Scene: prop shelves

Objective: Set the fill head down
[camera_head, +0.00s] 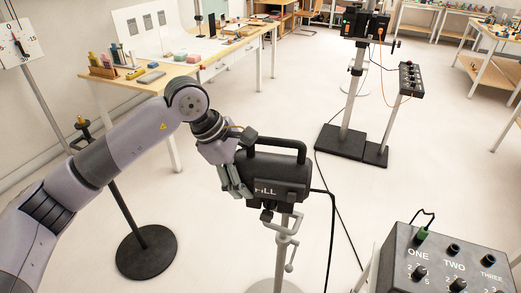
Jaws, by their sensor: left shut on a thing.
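The fill head (275,178) is a dark box with a carry handle on top and the word FILL on its face. It is in the middle of the head view, over the top of a light grey stand (281,240). I cannot tell whether it rests on the stand or hangs just above it. My left gripper (236,178) is at the left side of the fill head and shut on it. The fingertips are partly hidden against the dark body. A black cable runs down from its right side. My right gripper is not in view.
A control box (440,262) marked ONE, TWO, THREE stands at the lower right. A black round-based stand (146,252) is at left. A wooden table (205,65) with small items is behind. Another stand with a black base (340,142) is at the back right. Cables cross the open floor.

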